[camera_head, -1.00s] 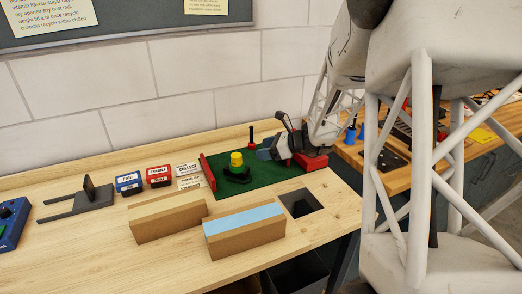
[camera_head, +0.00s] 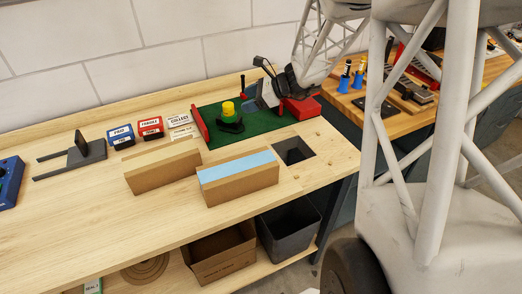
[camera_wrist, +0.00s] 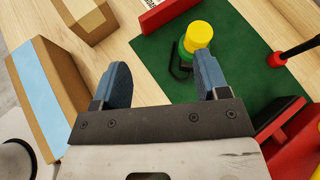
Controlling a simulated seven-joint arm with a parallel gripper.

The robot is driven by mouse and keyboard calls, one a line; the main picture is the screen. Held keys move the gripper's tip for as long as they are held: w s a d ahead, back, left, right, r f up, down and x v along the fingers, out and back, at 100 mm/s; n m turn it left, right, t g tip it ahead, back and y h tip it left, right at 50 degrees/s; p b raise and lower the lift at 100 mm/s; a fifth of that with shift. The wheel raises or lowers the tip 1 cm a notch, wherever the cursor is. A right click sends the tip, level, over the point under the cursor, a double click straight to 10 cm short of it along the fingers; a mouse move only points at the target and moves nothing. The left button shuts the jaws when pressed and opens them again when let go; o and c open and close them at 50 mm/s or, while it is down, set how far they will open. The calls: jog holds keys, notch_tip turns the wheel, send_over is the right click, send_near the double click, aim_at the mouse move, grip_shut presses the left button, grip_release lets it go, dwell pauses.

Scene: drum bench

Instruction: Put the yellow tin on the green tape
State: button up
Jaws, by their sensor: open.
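The yellow tin (camera_head: 228,108) is a short upright cylinder on the dark green mat area. In the wrist view the yellow tin (camera_wrist: 198,36) sits on top of a green round piece (camera_wrist: 184,54), which looks like the green tape. A black part lies beside and below that green piece. My gripper (camera_head: 251,91) is just to the right of the tin in the head view. In the wrist view my gripper (camera_wrist: 162,62) has its blue fingers wide apart with nothing between them. The tin is beyond the right finger, apart from it.
A red bar (camera_head: 199,123) edges the green mat (camera_head: 265,120) on the left, and a red block (camera_head: 303,107) stands at its right. Bare wood lies front left.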

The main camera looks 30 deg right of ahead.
jog(key=s+a+r+n+g+h, duration=0.2)
jog(key=s+a+r+n+g, duration=0.1)
jog(key=s+a+n, duration=0.4)
jog(key=s+a+r+n+g+h, duration=0.25)
jog(key=s+a+n, duration=0.2)
jog(key=s, duration=0.45)
jog(key=s+r+n+h, duration=0.1)
jog(key=s+n+h, duration=0.2)
jog(key=s+n, duration=0.2)
jog(key=s+r+n+t+h, duration=0.1)
jog(key=s+n, duration=0.5)
jog(key=s, duration=0.6)
jog(key=shift+s+a+r+h, duration=0.25)
jog(key=shift+a+r+h, duration=0.3)
jog(key=shift+h, duration=0.4)
